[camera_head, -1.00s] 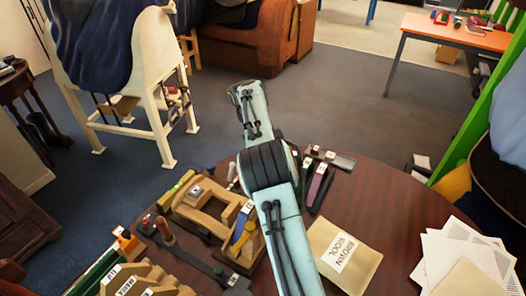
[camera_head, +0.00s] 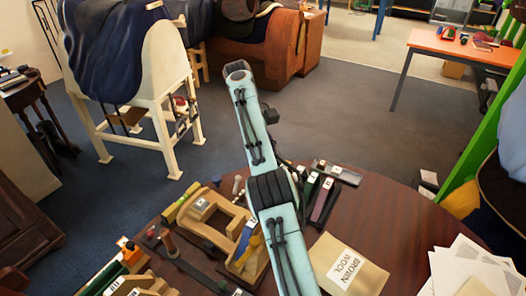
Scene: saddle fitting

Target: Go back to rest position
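My arm (camera_head: 262,170) reaches up from the bottom middle over the round wooden table, with its far end above the floor beyond the table edge. My gripper is not clearly visible; a small dark part shows beside the arm's far end, and I cannot tell its fingers. Nothing is seen held.
A white saddle stand (camera_head: 140,65) with a dark blue saddle (camera_head: 100,45) stands at left. Grey floor (camera_head: 340,110) is open behind.

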